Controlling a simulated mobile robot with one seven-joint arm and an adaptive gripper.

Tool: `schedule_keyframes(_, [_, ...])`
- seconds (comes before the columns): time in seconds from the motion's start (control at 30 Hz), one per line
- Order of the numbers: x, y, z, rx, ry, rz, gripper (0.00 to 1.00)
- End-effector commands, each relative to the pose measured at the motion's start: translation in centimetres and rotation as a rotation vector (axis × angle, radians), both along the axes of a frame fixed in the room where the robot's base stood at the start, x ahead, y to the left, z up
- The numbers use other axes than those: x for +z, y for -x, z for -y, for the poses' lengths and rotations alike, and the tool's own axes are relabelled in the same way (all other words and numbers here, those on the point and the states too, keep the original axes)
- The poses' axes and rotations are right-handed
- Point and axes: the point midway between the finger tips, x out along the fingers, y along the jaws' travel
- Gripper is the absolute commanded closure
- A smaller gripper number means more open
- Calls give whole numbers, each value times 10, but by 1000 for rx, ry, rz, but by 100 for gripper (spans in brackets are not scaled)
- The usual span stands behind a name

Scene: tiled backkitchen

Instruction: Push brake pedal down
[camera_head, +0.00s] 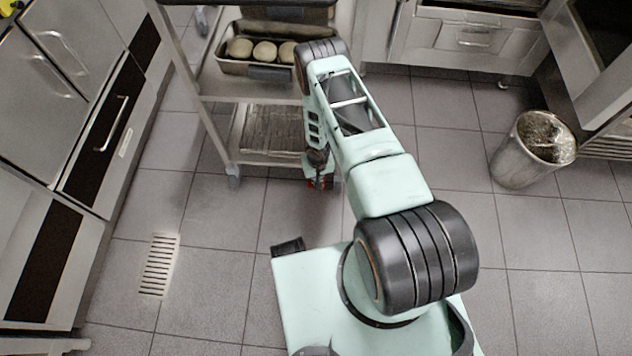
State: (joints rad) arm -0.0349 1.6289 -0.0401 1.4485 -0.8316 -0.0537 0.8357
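A metal rack cart (200,97) stands at the upper middle, with a visible front left caster (233,172). My arm reaches forward and down across the cart's right side. My gripper (319,160) is a small dark shape low beside the cart's front right corner, partly covered by my arm. A small red part (321,184) shows just below it near the floor. It may be the brake pedal, but it is too small to be sure. I cannot tell whether my gripper touches it. The front right caster is mostly hidden.
The cart holds a pan (228,66) of dough balls above a lower wire shelf (270,130). Steel cabinets with handles (108,125) line the left. A bin (507,165) stands at right. A floor drain (160,265) lies at left. The tiled floor around is clear.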

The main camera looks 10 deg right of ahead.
Motion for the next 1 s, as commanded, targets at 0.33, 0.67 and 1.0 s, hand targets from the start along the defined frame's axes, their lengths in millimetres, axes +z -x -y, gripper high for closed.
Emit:
schedule_keyframes(0.33, [-28,0,0,-1,0,0,100])
schedule_keyframes(0.67, [-15,28,1,2,0,-3,100])
schedule_keyframes(1.0, [-18,30,1,0,0,0,100])
